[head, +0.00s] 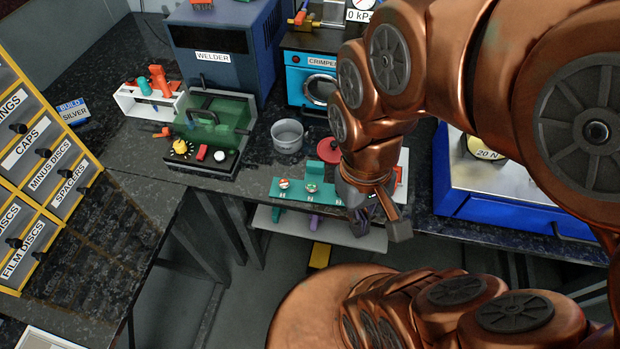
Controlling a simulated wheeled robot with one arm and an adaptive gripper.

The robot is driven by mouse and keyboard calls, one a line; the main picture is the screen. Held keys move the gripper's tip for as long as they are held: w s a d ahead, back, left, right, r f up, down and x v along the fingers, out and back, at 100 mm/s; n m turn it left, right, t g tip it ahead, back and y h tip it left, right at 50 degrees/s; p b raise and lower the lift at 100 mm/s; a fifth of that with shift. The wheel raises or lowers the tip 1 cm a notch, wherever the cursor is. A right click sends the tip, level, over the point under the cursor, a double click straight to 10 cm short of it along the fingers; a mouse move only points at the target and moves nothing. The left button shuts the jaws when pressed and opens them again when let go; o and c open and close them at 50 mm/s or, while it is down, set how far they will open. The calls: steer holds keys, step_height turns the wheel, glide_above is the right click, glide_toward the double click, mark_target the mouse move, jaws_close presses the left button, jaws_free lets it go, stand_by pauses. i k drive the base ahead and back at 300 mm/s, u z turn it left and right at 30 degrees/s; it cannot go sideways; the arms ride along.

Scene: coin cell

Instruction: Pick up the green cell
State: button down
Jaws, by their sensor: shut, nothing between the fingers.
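A small round cell with green on its top (312,187) sits on the teal holder (300,195) at the front of the bench. It looks like the green cell, but it is small in this view. A cell with red on its top (284,184) sits to its left on the same holder. My gripper (380,222) points down in front of the holder's right part, to the right of the green-topped cell and apart from it in the picture. It is shut and empty. My gripper and wrist hide the right part of the holder.
A metal cup (287,136) and a red round knob (329,150) stand behind the holder. A dark welder (223,60), a blue crimper (312,82) and a green-lidded box (212,125) stand further back. A blue-edged unit (480,195) is at right. A white shelf (330,229) lies below.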

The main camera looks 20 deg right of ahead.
mark_target(283, 183)
steer(key=u, duration=1.1)
steer(key=k, duration=1.05)
steer(key=u, duration=1.75)
